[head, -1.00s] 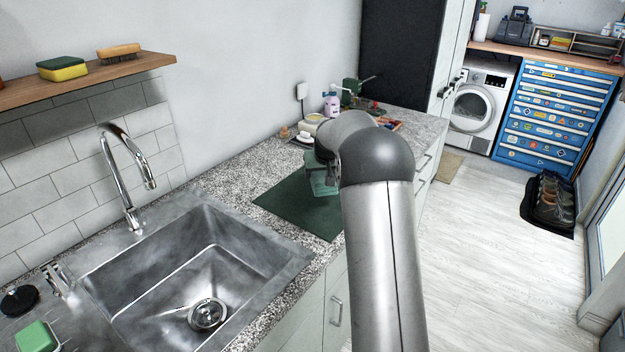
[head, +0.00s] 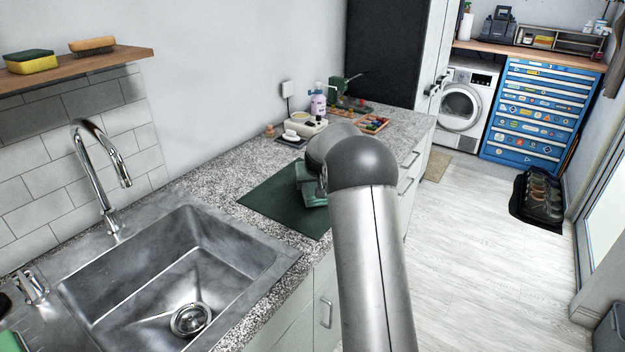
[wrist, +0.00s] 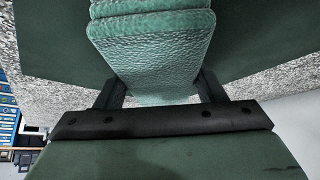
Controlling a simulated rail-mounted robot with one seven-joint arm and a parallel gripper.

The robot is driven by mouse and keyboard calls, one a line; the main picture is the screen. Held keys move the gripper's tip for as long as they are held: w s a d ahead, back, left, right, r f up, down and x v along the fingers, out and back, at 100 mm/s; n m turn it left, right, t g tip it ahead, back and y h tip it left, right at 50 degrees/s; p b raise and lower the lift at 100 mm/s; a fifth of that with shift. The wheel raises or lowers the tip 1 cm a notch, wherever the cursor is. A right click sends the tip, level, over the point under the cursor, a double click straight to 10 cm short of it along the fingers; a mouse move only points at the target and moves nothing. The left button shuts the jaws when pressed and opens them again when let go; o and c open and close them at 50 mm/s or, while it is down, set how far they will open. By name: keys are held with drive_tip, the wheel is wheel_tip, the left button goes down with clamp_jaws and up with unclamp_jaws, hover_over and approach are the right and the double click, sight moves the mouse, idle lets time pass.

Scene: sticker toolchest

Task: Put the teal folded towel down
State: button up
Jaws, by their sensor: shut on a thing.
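The teal folded towel (head: 312,190) is in my gripper, over the right part of the dark green mat (head: 273,205) on the counter. In the wrist view, the textured towel (wrist: 152,55) shows as thick folded layers between the dark fingers of my gripper (wrist: 160,90). My gripper is shut on it. My arm hides part of the towel and the gripper in the head view. I cannot tell whether the towel touches the mat or hangs just above it.
A steel sink (head: 165,260) with a tall faucet (head: 100,180) lies left of the mat. Behind the mat stand a white dish (head: 291,136), a purple-labelled bottle (head: 318,100) and a tray of colourful items (head: 372,124). The mat's left part is bare.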

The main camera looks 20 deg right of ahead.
drive_tip(key=shift+f+b, duration=0.35)
drive_tip(key=shift+f, duration=0.25)
idle(0.3)
drive_tip(key=o, duration=1.2)
drive_tip(key=shift+r, duration=0.15)
drive_tip(key=b+v, duration=0.2)
drive_tip(key=v, duration=1.5)
drive_tip(key=s+a+f+n+g+y, duration=0.1)
drive_tip(key=s+a+f+g, duration=0.15)
drive_tip(key=s+a, duration=1.05)
drive_tip(key=s+a+f+g, duration=0.1)
drive_tip(key=s+a+f, duration=0.1)
drive_tip(key=s, duration=0.6)
drive_tip(key=s+a+f+n+g+p, duration=0.1)
drive_tip(key=s+a+f, duration=0.1)
drive_tip(key=s, duration=0.5)
drive_tip(key=s+a+f+g, duration=0.1)
drive_tip(key=s+a+f, duration=0.2)
drive_tip(key=s, duration=0.5)
drive_tip(key=shift+s+f+n+y+p, duration=0.3)
drive_tip(key=shift+f+n, duration=0.1)
drive_tip(key=shift+f, duration=0.35)
